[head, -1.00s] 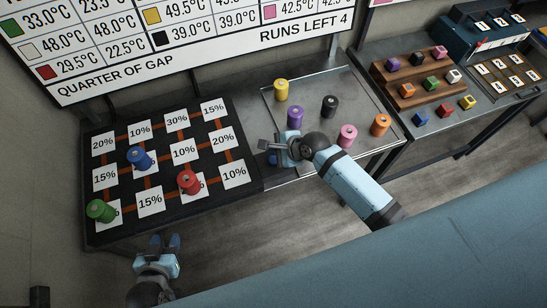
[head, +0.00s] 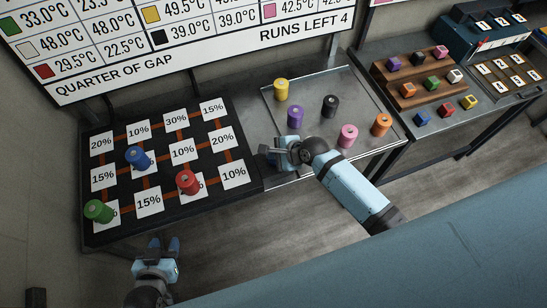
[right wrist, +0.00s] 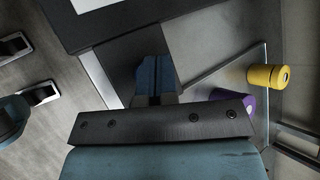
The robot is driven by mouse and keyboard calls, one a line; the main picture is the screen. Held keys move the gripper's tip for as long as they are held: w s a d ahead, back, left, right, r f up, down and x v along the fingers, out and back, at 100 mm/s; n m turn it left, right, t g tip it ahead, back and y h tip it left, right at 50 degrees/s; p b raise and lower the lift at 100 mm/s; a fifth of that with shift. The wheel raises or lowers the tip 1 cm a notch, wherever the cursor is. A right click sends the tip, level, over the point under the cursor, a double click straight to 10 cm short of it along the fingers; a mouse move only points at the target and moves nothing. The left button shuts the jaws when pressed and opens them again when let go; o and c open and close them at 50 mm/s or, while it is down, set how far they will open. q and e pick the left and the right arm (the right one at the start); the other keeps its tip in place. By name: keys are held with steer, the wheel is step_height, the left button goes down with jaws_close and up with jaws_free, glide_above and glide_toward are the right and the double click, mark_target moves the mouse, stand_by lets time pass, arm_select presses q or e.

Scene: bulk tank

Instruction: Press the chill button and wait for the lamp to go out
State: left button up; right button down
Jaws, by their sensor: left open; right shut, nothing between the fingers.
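I cannot make out the chill button or its lamp in either view. My right gripper (head: 268,154) is over the near left corner of the steel table, beside the dark percentage board. In the right wrist view its blue fingers (right wrist: 154,75) are together and empty, pointing at a dark grey surface. The wrist hides part of the table edge, and I cannot tell whether the fingers touch anything. My left gripper (head: 164,244) is open and empty, in front of the board's near edge.
The percentage board (head: 117,229) holds blue (head: 138,158), red (head: 187,182) and green (head: 98,211) canisters. The metal tray (head: 345,85) holds several canisters, including a purple one (head: 295,116) near my right gripper. A wall chart (head: 200,45) stands behind. Cubes sit on the right table.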

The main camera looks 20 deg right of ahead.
arm_select(q)
steer(key=shift+w+r, duration=0.1)
steer(key=shift+w, duration=0.1)
steer(key=shift+w+r, duration=0.15)
steer(key=shift+w, duration=0.15)
steer(key=shift+s+f, duration=0.2)
steer(key=shift+s, duration=0.15)
steer(key=shift+s, duration=0.15)
arm_select(e)
steer(key=shift+f, duration=0.1)
stand_by(0.3)
arm_select(q)
steer(key=shift+w+r, duration=0.35)
steer(key=shift+w, duration=0.15)
arm_select(e)
steer(key=shift+f, duration=0.35)
arm_select(q)
steer(key=shift+s+f, duration=0.15)
steer(key=shift+s, duration=0.1)
arm_select(e)
steer(key=shift+f, duration=0.1)
